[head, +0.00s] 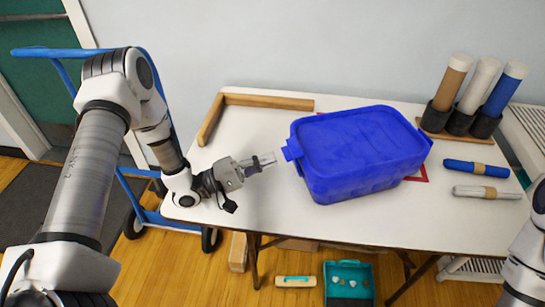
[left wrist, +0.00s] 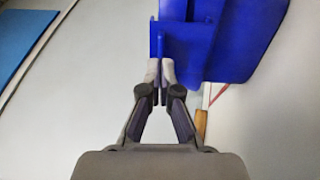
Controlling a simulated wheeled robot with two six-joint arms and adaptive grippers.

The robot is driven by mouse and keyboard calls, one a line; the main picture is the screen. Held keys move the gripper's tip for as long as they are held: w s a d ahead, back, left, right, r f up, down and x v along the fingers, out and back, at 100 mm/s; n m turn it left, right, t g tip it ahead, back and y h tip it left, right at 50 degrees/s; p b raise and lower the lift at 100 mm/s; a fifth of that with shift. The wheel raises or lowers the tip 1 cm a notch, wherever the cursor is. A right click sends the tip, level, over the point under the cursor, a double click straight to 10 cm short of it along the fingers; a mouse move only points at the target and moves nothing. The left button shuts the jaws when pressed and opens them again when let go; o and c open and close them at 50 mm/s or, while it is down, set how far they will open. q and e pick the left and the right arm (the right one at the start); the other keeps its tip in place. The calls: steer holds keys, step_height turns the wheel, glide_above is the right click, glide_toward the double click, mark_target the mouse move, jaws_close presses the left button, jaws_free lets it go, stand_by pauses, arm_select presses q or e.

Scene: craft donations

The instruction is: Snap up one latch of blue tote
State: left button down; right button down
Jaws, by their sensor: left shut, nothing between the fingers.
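The blue tote (head: 350,185) stands on the white table with its blue lid (head: 360,135) on. One blue latch (head: 291,153) sticks out from its left end; the far end's latch is not clear. My left gripper (head: 272,160) is shut and empty, just left of this latch and pointing at it. In the left wrist view the closed fingertips (left wrist: 161,78) are at the lower edge of the latch (left wrist: 180,42); I cannot tell whether they touch. My right arm shows at the right edge, its gripper out of view.
A wooden corner piece (head: 265,101) lies behind the gripper on the table (head: 260,215). Tubes in black holders (head: 459,122) stand at the back right. A blue roll (head: 476,168) and a white roll (head: 487,192) lie right of the tote. The front left of the table is clear.

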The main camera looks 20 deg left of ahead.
mark_target(290, 149)
arm_select(q)
steer(key=shift+x, duration=0.8)
steer(key=p, duration=0.1)
steer(key=r+p, duration=0.1)
steer(key=g+y+p, duration=0.1)
steer(key=p, duration=0.1)
steer(key=shift+w+d+r, duration=0.25)
steer(key=shift+r, duration=0.1)
steer(key=shift+w+d, duration=0.1)
steer(key=shift+d, duration=0.2)
steer(key=shift+w, duration=0.15)
